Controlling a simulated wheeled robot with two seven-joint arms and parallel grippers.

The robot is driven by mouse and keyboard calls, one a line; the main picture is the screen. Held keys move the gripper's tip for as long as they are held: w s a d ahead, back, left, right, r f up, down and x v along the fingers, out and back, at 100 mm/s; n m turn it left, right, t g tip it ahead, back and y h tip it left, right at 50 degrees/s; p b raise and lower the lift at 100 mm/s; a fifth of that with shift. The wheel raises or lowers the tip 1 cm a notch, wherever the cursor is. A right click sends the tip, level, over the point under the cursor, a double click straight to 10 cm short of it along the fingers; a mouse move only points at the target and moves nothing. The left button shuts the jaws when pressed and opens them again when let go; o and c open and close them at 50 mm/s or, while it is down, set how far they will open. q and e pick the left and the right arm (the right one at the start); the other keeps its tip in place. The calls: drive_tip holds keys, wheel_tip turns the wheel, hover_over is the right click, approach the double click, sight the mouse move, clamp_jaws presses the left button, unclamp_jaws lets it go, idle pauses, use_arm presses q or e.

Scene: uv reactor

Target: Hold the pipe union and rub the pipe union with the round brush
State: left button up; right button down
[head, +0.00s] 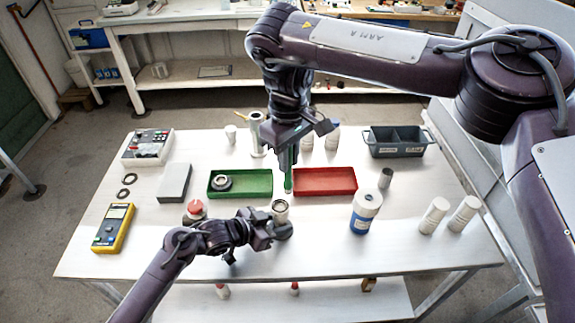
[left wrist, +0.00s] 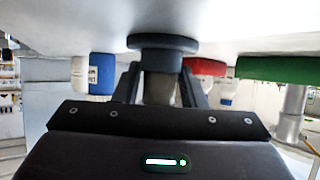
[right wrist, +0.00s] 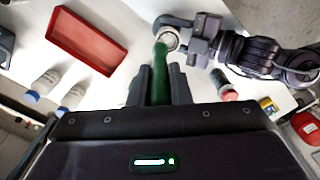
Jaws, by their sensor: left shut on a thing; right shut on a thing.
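The pipe union (head: 280,206) is a short metallic piece with a round open mouth, standing upright over a dark round flange (left wrist: 163,42) near the table's front middle. My left gripper (head: 264,232) is shut on it from the side, and its fingers show on both sides of it in the left wrist view. The green round brush (head: 288,178) hangs nearly vertical from my right gripper (head: 290,138), which is shut on it. In the right wrist view the brush (right wrist: 160,75) reaches the union's rim (right wrist: 168,38); I cannot tell whether they touch.
A green tray (head: 262,194) with a ring-shaped part lies behind left, a red tray (head: 325,192) behind right. A red-topped item (head: 195,208) stands left of the union. A blue-and-white bottle (head: 365,212) stands to the right. A grey crate (head: 398,150) is at the back right.

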drive_tip(key=shift+r, duration=1.6)
use_arm(q)
drive_tip(key=o, duration=0.8)
drive_tip(key=v, duration=1.2)
drive_tip(key=shift+d, duration=0.15)
